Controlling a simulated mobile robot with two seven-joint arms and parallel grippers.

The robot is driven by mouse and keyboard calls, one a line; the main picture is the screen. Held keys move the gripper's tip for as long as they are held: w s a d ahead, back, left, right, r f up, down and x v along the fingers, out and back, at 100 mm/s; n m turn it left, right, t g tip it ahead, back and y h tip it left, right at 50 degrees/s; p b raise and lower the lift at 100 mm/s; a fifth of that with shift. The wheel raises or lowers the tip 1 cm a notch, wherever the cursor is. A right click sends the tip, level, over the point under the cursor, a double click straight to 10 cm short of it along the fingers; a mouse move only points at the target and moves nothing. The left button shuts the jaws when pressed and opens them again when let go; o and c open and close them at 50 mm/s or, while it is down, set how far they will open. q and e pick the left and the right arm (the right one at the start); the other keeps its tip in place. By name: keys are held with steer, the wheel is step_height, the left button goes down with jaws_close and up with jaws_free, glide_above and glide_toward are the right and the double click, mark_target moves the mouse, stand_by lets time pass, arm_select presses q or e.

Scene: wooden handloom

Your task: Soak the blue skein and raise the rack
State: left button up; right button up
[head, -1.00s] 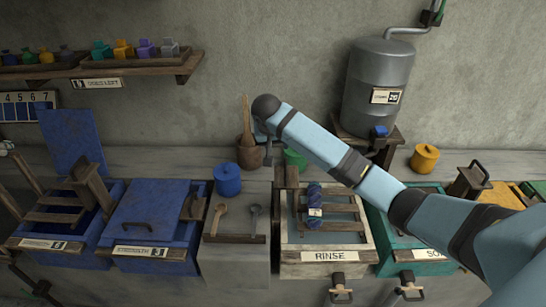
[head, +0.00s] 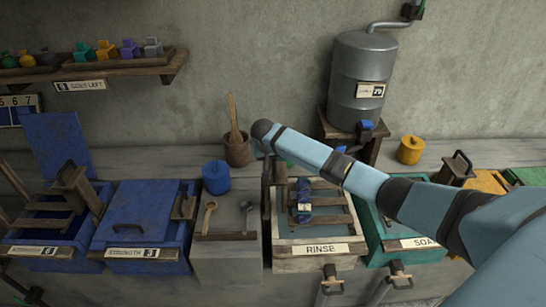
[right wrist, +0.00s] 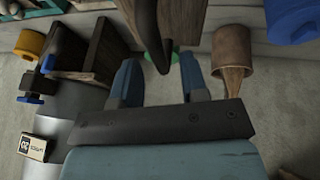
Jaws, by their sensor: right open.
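The blue skein (head: 304,212), with a pale label band, lies across the wooden slats of the rack (head: 333,201) in the vat marked RINSE (head: 318,250). I cannot tell how wet the skein is. My right gripper is behind the arm's end at the back left of this vat in the head view. In the right wrist view, my right gripper (right wrist: 158,66) is open, its blue fingers apart and empty. A dark curved handle (right wrist: 150,35) shows between and beyond them; contact is not visible. My left gripper is in neither view.
Blue dye vats (head: 145,220) stand at the left, one with its lid down. A teal vat (head: 400,245) stands right of RINSE. A blue pot (head: 216,178), a wooden mug (head: 237,150) and a metal tank (head: 360,85) stand close behind.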

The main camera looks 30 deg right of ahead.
steer(key=shift+f, duration=0.1)
jaws_close()
step_height(320, 180, down, 17)
steer(key=b, duration=0.6)
steer(key=shift+s+f+b, duration=0.1)
steer(key=shift+f+b, duration=0.25)
steer(key=shift+f, duration=0.35)
steer(key=shift+c, duration=1.5)
jaws_free()
steer(key=o, duration=0.3)
steer(key=shift+f, duration=0.15)
